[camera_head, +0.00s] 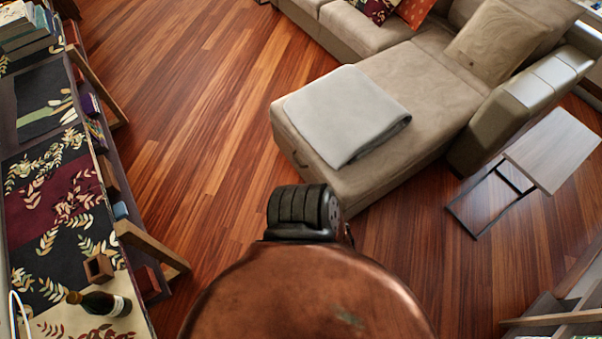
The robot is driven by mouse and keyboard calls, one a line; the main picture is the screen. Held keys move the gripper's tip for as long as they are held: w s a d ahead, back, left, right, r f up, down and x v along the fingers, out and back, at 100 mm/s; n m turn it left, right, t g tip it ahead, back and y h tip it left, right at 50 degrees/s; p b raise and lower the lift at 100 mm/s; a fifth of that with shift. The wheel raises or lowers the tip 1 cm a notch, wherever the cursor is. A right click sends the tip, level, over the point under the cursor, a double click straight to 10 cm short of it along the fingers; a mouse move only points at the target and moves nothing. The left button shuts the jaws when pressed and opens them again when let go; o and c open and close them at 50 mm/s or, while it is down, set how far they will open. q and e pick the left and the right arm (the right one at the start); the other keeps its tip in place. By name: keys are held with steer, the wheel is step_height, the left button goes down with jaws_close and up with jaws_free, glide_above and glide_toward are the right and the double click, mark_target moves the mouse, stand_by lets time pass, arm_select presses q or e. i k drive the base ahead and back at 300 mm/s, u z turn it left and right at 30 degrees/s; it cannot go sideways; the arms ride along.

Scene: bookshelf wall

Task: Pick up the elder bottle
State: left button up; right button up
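A dark green bottle (103,303) with a pale label and a reddish-brown top lies or leans on the shelf unit (130,318) at the lower left; from this steep angle I cannot tell whether it is upright. Its top points left. The label text is too small to read, so I cannot confirm that it is the elder bottle. Nothing touches it that I can see. Neither of my grippers is in view.
A small brown open box (98,268) stands just behind the bottle. Books (28,28) sit at the shelf's far end. Slanted wooden legs (150,246) stick out from the shelf. A beige sofa (420,80) and side table (553,150) stand right. Wooden floor (195,110) between is clear.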

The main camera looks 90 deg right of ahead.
mark_target(98, 302)
steer(key=z, duration=2.1)
steer(key=k, duration=0.45)
steer(key=u, duration=2.05)
